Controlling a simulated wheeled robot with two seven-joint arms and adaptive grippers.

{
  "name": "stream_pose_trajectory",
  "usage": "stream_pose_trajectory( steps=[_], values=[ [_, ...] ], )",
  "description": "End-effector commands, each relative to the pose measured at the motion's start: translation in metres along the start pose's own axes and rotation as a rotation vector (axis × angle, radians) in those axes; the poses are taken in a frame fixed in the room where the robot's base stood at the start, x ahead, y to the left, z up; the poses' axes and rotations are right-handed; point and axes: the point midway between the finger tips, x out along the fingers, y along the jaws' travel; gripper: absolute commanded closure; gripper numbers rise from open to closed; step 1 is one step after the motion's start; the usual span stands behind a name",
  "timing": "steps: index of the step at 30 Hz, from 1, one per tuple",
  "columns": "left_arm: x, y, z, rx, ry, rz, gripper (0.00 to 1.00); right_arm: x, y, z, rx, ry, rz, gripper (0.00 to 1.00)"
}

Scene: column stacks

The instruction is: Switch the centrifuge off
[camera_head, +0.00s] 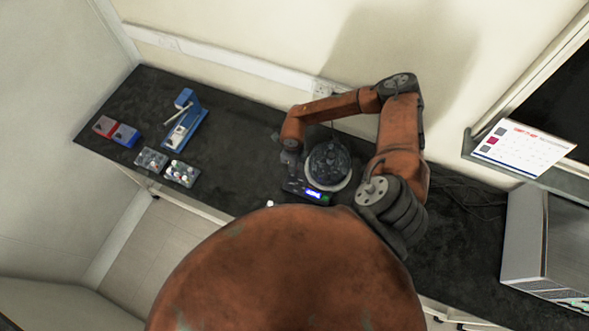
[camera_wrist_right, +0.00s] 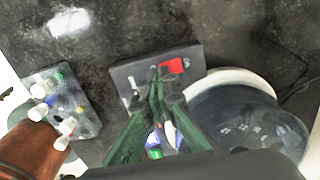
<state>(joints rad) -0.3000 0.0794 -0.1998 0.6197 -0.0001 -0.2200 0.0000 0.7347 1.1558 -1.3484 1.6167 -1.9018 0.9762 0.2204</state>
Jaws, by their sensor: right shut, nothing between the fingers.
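The centrifuge (camera_head: 331,161) stands on the dark bench, with a round dark lid in a pale rim and a lit blue-green display (camera_head: 316,194) at its front. In the right wrist view, its rounded lid (camera_wrist_right: 245,118) is at the right and its dark control panel (camera_wrist_right: 191,58) lies ahead. A red switch (camera_wrist_right: 174,66) sits on the panel between small white markings. My right gripper (camera_wrist_right: 158,72) is shut and empty, its green fingertips over the panel just left of the red part. I cannot tell whether they touch it. My left gripper is not in view.
A clear rack with white-capped tubes (camera_wrist_right: 64,104) lies left of the panel. Further left on the bench are two racks (camera_head: 180,173), a blue stand (camera_head: 184,122) and red and blue boxes (camera_head: 125,135). A grey appliance (camera_head: 540,240) stands at the right.

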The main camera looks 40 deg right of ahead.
Motion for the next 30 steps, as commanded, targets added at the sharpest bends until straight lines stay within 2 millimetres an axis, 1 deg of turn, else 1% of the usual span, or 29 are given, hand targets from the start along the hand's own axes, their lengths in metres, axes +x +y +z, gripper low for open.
stream_pose_trajectory(
  steps=[30],
  values=[
    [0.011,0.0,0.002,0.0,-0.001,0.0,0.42,0.015,0.0,0.0,0.0,0.0,0.0,1.0]
  ],
)
